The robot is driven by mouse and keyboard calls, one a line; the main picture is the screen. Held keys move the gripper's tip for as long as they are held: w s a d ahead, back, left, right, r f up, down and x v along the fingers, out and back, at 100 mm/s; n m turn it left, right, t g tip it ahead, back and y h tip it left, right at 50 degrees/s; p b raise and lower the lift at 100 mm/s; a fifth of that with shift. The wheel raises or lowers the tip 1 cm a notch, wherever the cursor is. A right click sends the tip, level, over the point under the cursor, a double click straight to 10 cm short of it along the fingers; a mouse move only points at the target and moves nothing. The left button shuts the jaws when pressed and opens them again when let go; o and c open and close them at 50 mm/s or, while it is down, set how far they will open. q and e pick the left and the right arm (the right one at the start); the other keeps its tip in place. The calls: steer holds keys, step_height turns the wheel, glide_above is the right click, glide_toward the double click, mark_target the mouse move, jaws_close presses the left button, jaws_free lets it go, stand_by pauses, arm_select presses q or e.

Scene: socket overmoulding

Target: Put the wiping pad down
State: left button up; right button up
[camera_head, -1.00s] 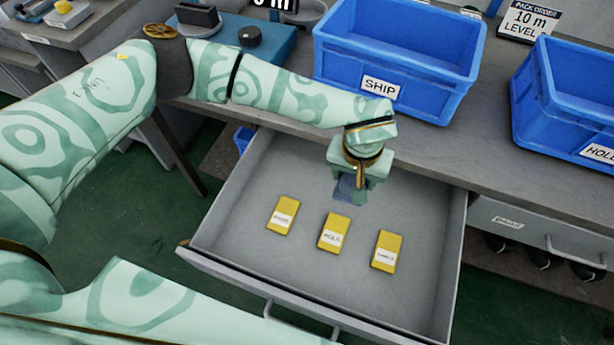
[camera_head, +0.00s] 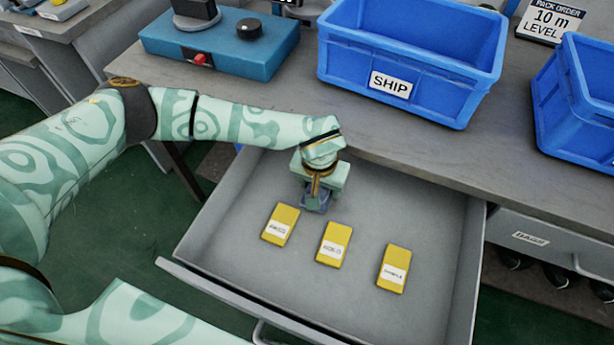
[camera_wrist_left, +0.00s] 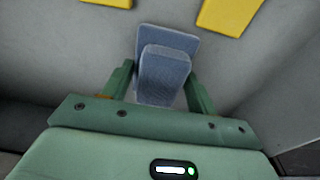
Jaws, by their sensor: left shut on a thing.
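The wiping pad (camera_wrist_left: 165,75) is a blue-grey pad with a raised block on top. My left gripper (camera_wrist_left: 158,92) is shut on it, with a green finger at each side. In the head view the left gripper (camera_head: 316,203) is low inside the open drawer (camera_head: 235,228), near its back, and the pad (camera_head: 318,199) shows partly below the fingers. The pad is just behind the gap between the left and middle yellow blocks. I cannot tell whether it touches the drawer floor. My right gripper is not in view.
Three labelled yellow blocks, left (camera_head: 281,224), middle (camera_head: 333,244) and right (camera_head: 393,268), lie in the drawer. The drawer floor right of the gripper is clear. The bench (camera_head: 300,110) above carries a blue SHIP crate (camera_head: 405,60), another blue crate (camera_head: 575,90) and a blue device (camera_head: 220,45).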

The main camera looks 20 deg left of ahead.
arm_select(q)
steer(key=shift+w+a, duration=0.15)
steer(key=shift+a, duration=0.2)
steer(key=a+b, duration=0.1)
steer(key=w+a+f+b, duration=0.1)
steer(key=a, duration=0.1)
steer(key=shift+a+f, duration=0.1)
steer(key=shift+f, duration=0.2)
steer(key=shift+w+r, duration=0.1)
steer(key=shift+r, duration=0.1)
steer(key=shift+f, duration=0.15)
steer(key=o, duration=1)
steer(key=shift+o, duration=0.2)
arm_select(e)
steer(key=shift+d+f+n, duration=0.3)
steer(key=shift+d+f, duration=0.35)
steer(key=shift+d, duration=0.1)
arm_select(q)
step_height(320, 180, up, 12)
steer(key=s+p, duration=0.1)
steer(key=p, duration=0.4)
steer(key=shift+s, duration=0.25)
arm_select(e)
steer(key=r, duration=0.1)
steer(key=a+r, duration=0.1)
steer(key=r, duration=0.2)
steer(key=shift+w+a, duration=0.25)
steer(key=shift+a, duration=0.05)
